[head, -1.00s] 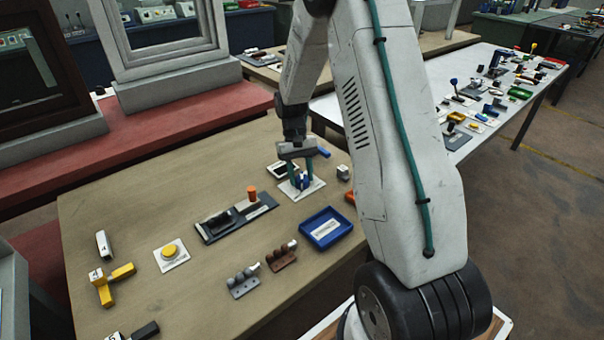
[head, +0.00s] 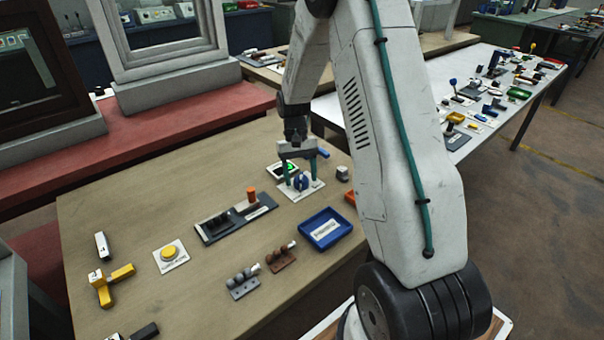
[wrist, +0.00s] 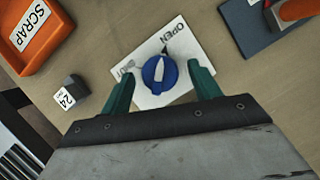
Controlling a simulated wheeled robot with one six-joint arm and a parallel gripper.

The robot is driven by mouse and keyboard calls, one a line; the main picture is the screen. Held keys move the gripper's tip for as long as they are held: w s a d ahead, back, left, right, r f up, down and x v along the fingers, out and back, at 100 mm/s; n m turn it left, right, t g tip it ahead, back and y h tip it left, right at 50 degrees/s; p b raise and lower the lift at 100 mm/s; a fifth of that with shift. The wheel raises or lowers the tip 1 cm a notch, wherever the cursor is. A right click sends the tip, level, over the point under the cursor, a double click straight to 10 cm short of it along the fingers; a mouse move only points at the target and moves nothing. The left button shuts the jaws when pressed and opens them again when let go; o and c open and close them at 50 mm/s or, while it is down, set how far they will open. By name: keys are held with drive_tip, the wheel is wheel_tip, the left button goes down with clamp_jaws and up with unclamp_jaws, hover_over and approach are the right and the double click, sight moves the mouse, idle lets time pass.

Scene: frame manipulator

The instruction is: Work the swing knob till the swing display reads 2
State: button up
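The blue swing knob (head: 301,182) sits on a white plate (head: 315,189) near the table's far right edge. In the wrist view the knob (wrist: 153,84) has a white pointer line, and its plate (wrist: 185,88) carries the word OPEN and a second, partly hidden word. My gripper (head: 300,178) is open, with a teal finger on either side of the knob and gaps between. The fingers also show in the wrist view (wrist: 161,72). A small display (head: 282,170) just behind the plate shows a green lit mark, too small to read.
A blue tray (head: 343,236) is in front, and a small grey block (head: 342,173) stands to the right. An orange SCRAP bin (wrist: 38,62) shows in the wrist view.

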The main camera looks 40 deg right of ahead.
sight(301, 176)
drive_tip(key=v, duration=0.7)
drive_tip(key=shift+r, duration=0.35)
drive_tip(key=shift+w, duration=0.15)
drive_tip(key=s, duration=0.2)
drive_tip(key=s+a, duration=0.1)
drive_tip(key=shift+s+a+r, duration=0.15)
drive_tip(key=shift+s+a, duration=0.1)
drive_tip(key=shift+s, duration=0.15)
drive_tip(key=s+a+r+n+t, duration=0.1)
drive_tip(key=s+a+r+t, duration=0.1)
drive_tip(key=s+a+r, duration=0.3)
drive_tip(key=s+a+r+n+t+h, duration=0.1)
drive_tip(key=s+a+r, duration=0.4)
drive_tip(key=s, duration=0.8)
drive_tip(key=s+a+r+n+t, duration=0.2)
drive_tip(key=s+a+r, duration=0.4)
drive_tip(key=s+r, duration=0.2)
drive_tip(key=shift+s+t+h, duration=0.3)
drive_tip(key=shift+s, duration=0.25)
